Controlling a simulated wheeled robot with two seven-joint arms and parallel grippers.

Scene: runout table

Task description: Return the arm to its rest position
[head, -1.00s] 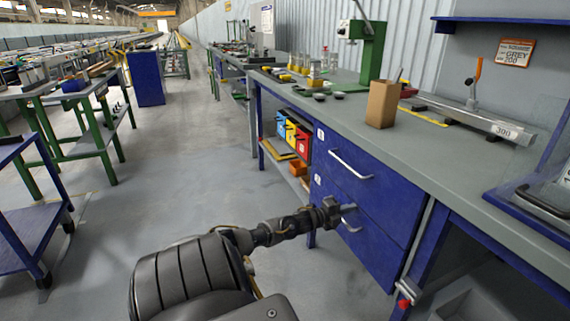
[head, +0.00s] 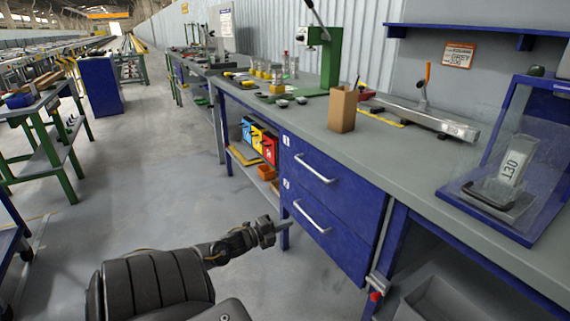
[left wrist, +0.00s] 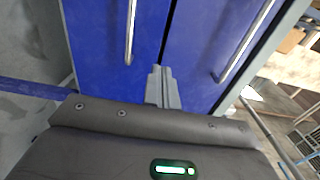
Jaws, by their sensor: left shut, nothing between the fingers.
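My left arm comes in from the bottom left of the head view, with its left gripper (head: 276,231) low in front of the bench's blue drawers. The gripper is shut and empty, and also shows in the left wrist view (left wrist: 161,72). In the head view it is left of the lower drawer handle (head: 312,217) and apart from it. The upper drawer handle (head: 314,169) is above. Both drawers look closed. My right gripper is not in view.
The grey workbench (head: 400,160) carries a cardboard box (head: 342,109), a green press (head: 331,60) and a clear-fronted blue stand (head: 530,225). Colored bins (head: 259,140) sit on the shelf beneath. Open floor (head: 140,190) lies to the left.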

